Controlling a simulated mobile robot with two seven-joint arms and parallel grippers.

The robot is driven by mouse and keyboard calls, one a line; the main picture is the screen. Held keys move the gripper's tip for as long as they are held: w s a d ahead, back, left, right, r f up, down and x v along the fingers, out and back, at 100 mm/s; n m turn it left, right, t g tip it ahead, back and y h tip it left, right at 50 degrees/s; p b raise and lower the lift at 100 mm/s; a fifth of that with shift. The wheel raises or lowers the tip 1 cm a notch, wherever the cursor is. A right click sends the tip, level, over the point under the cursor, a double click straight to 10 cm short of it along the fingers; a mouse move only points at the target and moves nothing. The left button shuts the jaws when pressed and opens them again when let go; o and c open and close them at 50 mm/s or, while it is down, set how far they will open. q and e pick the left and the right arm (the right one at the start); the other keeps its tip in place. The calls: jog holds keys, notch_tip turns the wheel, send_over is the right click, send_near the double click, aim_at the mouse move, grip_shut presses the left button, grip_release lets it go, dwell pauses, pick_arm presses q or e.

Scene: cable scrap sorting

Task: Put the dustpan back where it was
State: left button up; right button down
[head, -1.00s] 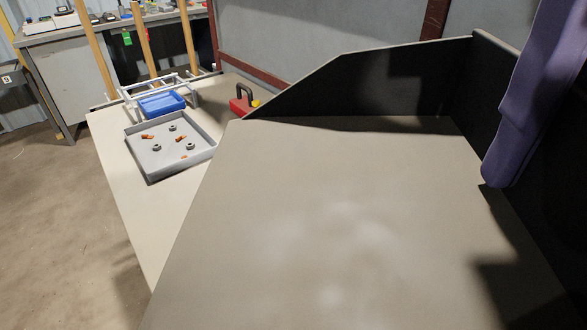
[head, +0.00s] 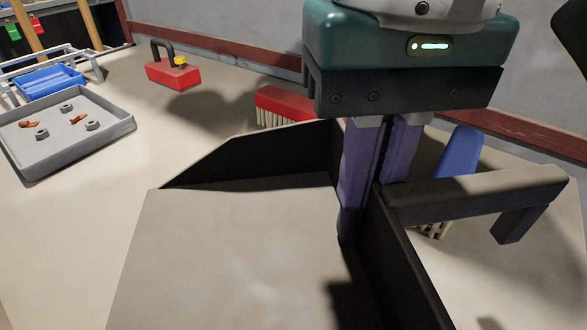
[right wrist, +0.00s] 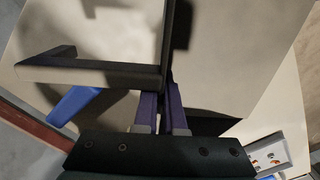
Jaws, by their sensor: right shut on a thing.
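The dustpan, a beige pan (head: 220,240) with black side walls, is large and close in the head view. Its bar-like handle (head: 490,195) sticks out to the right. My right gripper (head: 366,205), teal with purple fingers, is shut on the dustpan's black wall beside the handle. In the right wrist view the fingers (right wrist: 163,105) pinch this wall, with the pan (right wrist: 225,60) to the right and the handle (right wrist: 90,72) to the left. I cannot tell whether the pan touches the table. My left gripper is out of view.
A red brush (head: 285,106) lies behind the pan. A blue handle (head: 460,152) and bristles show beside the dustpan handle. A red block with a black grip (head: 172,72), a grey tray (head: 118,128) of nuts and copper bits, and a blue bin (head: 48,80) stand left. Bare table lies between.

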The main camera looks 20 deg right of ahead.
aim_at(346, 273)
notch_tip(346, 273, down, 9)
jog(key=shift+r+b, duration=0.1)
jog(key=shift+b, duration=1.15)
jog(key=c, duration=1)
grip_release()
notch_tip(346, 273, up, 12)
jog(key=p, duration=0.4)
jog(key=shift+r+p, duration=0.1)
jog(key=shift+p, duration=0.2)
